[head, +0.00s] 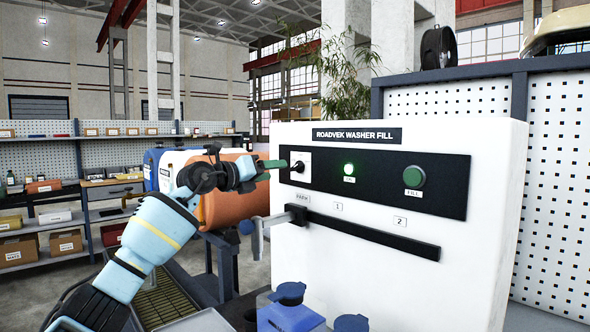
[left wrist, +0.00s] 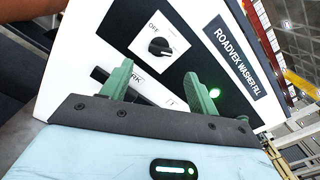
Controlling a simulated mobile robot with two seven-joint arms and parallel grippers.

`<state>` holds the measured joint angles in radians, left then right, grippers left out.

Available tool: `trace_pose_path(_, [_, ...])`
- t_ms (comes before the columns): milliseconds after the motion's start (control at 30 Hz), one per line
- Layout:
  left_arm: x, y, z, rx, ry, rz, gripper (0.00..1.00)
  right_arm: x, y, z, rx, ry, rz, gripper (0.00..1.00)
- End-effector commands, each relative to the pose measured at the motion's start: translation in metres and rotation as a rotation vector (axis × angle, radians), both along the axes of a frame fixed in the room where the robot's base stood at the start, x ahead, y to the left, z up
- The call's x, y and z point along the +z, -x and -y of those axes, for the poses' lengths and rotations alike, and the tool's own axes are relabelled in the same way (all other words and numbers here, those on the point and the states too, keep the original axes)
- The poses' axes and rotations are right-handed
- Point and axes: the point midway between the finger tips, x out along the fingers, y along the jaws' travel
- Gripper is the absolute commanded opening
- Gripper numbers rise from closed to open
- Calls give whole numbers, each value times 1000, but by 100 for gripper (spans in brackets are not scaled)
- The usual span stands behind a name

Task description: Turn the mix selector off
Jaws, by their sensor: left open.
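The mix selector is a black rotary knob (left wrist: 160,47) on a white square plate, with an OFF label at the plate's upper left in the left wrist view. I cannot tell surely which mark its pointer faces. In the head view the knob (head: 298,167) sits at the left end of the black panel, just right of my left gripper (head: 275,164). My left gripper also shows in the left wrist view (left wrist: 157,74), with its two green fingers apart and empty. The knob appears beyond and between the fingertips, apart from them. My right gripper is not in view.
The white washer cabinet (head: 480,190) carries a lit green lamp (head: 348,169), a green FILL button (head: 414,176) and a slot rail (head: 380,235) with a lever (head: 297,214) at PARK. Blue-capped containers (head: 290,312) stand in front. An orange tank (head: 225,200) is behind my left arm.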

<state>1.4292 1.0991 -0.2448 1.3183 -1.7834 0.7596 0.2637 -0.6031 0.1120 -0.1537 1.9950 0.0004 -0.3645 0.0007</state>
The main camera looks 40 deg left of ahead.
Motion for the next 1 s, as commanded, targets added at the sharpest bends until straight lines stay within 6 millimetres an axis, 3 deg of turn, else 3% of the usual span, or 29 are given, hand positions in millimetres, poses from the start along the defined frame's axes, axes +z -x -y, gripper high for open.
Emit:
trace_pose_path(600, [1, -66, 6, -2, 4, 2, 60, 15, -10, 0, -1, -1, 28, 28])
trace_pose_path(1000, [0, -76, 7, -1, 0, 0, 60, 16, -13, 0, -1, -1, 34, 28])
